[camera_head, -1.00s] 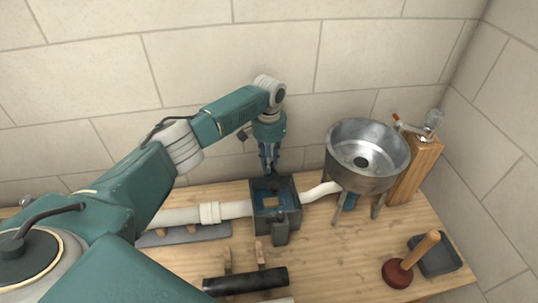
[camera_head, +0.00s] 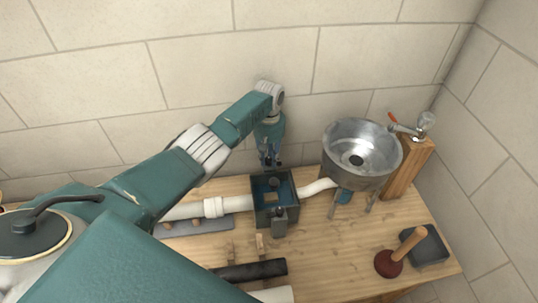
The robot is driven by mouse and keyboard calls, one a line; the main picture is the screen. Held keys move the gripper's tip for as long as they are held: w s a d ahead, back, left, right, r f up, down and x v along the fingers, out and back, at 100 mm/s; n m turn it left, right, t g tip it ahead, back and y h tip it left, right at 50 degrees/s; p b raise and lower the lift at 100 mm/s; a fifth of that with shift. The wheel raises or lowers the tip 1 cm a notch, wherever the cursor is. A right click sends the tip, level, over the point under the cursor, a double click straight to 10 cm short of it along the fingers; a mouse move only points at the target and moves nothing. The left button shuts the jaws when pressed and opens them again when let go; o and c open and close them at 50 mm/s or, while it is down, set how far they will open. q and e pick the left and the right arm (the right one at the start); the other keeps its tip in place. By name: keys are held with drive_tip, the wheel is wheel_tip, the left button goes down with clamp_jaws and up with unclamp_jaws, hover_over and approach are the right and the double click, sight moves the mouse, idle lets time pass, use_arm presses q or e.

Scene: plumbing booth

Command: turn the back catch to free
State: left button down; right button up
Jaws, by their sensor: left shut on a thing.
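A dark grey box (camera_head: 263,213) with a blue inside stands on the bench, joined to white pipes on both sides. A grey catch (camera_head: 279,217) stands on its front side. My left gripper (camera_head: 270,164) points down at the box's back edge. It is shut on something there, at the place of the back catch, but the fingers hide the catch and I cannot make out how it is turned. My right gripper is not in view.
A metal sink bowl (camera_head: 361,150) on legs stands right of the box, beside a wooden post (camera_head: 408,168) with a tap. A plunger (camera_head: 391,262) and a dark tray (camera_head: 425,246) are at the front right. A black tube (camera_head: 250,271) lies in front of the box.

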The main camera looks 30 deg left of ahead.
sight(269, 158)
use_arm(q)
drive_tip(key=shift+w+r+n+p, duration=0.15)
drive_tip(key=shift+n+p, duration=0.15)
drive_tip(key=shift+n, duration=0.9)
drive_tip(key=c, duration=1.5)
unclamp_jaws()
wheel_tip(269, 158, up, 12)
